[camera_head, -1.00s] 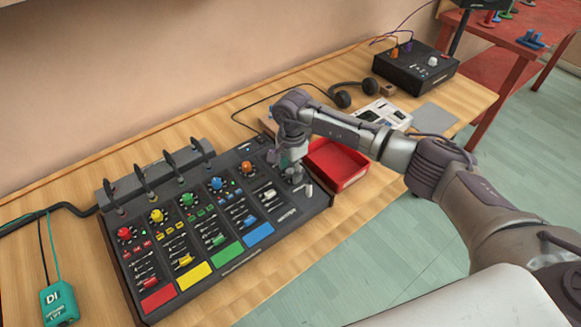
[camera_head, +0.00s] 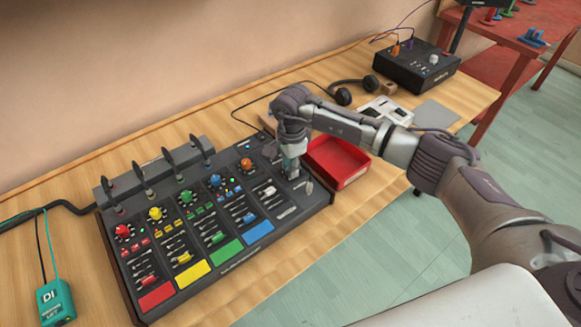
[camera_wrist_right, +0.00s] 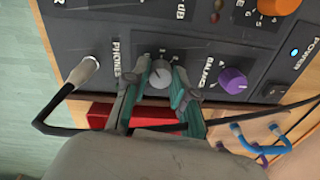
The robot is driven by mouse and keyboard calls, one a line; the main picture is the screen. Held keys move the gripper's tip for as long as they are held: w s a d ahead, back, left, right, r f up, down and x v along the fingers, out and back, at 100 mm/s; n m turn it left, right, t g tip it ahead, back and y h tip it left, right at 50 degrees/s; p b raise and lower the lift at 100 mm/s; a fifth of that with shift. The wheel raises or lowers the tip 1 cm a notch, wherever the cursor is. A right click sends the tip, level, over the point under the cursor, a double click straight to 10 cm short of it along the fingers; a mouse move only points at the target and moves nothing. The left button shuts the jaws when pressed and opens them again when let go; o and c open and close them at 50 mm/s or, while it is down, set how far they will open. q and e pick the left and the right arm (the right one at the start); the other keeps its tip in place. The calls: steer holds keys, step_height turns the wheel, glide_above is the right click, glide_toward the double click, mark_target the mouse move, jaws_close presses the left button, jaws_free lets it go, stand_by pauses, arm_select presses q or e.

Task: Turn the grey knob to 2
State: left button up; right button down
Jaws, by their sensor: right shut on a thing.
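The grey knob (camera_wrist_right: 160,76) shows in the right wrist view, next to the "PHONES" and "BALANCE" labels on the black mixer (camera_head: 317,207). A scale surrounds the knob, but its numbers are too small and too hidden to read surely, as is the pointer's setting. My right gripper (camera_wrist_right: 160,82) is shut on the knob, with one teal fingertip on each side. In the head view my right gripper (camera_head: 291,166) is at the mixer's right end and hides the knob. My left gripper is not in view.
A purple knob (camera_wrist_right: 233,80) and a plugged-in jack (camera_wrist_right: 82,72) sit close on either side. A red tray (camera_head: 338,163) lies right of the mixer. Headphones (camera_head: 343,97) and a black box (camera_head: 415,70) are farther back. A teal DI box (camera_head: 55,302) is at left.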

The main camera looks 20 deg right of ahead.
steer(key=m+b, duration=0.2)
steer(key=m, duration=0.1)
steer(key=shift+f+m, duration=0.1)
steer(key=shift+m, duration=0.2)
steer(key=m+b, duration=0.2)
steer(key=m, duration=0.2)
steer(key=shift+m, duration=0.3)
steer(key=m+b, duration=0.1)
steer(key=m, duration=0.3)
steer(key=shift+w, duration=0.1)
steer(key=shift+m+b, duration=0.5)
steer(key=shift+m, duration=1.2)
steer(key=shift+r, duration=0.2)
steer(key=c, duration=0.9)
jaws_free()
steer(key=shift+c, duration=0.2)
steer(key=shift+f, duration=0.1)
